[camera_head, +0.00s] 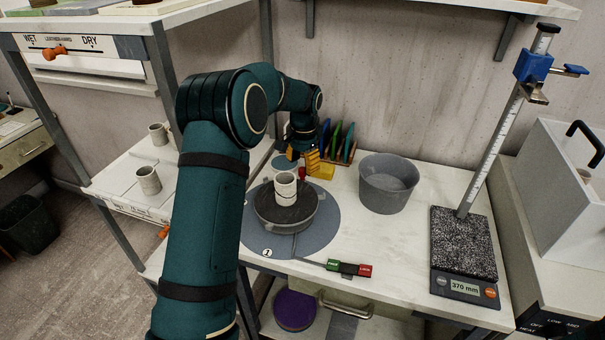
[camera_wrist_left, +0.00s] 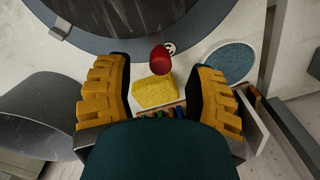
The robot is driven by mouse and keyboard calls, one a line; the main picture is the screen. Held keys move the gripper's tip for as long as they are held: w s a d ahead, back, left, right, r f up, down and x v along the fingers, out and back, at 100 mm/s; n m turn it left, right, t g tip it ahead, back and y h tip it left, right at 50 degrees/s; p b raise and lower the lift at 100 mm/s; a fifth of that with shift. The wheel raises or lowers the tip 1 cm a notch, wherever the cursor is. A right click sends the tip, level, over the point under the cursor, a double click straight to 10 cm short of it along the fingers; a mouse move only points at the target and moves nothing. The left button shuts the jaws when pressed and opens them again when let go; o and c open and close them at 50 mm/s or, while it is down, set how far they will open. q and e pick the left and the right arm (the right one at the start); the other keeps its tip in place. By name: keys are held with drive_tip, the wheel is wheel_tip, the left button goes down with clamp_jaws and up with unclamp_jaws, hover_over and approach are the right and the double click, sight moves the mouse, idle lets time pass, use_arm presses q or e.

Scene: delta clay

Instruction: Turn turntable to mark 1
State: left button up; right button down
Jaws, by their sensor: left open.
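The turntable (camera_head: 270,218) is a round dark grey wheel head with a pale clay cylinder (camera_head: 285,190) standing on it. A blue-grey disc (camera_head: 318,228) lies around its base, and a white round mark 1 (camera_head: 267,253) is on the disc's front edge. The turntable's dark round edge also shows in the left wrist view (camera_wrist_left: 120,15). There a small white mark (camera_wrist_left: 170,47) is partly hidden by a red upright piece (camera_wrist_left: 160,60). My left gripper (camera_head: 306,156) is behind the turntable, its yellow fingers open and empty in the left wrist view (camera_wrist_left: 160,75). My right gripper is not in view.
A yellow sponge (camera_wrist_left: 155,92) lies between my left fingers in the wrist view. A tool rack (camera_head: 342,150) and grey bucket (camera_head: 388,183) stand right of the gripper. A height gauge (camera_head: 464,245) is further right. A red-green-black tool (camera_head: 348,268) lies at the front.

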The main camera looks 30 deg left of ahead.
sight(302, 169)
use_arm(q)
drive_tip(key=shift+a+f, duration=0.1)
drive_tip(key=shift+f, duration=1.4)
clamp_jaws()
drive_tip(key=shift+a, duration=0.1)
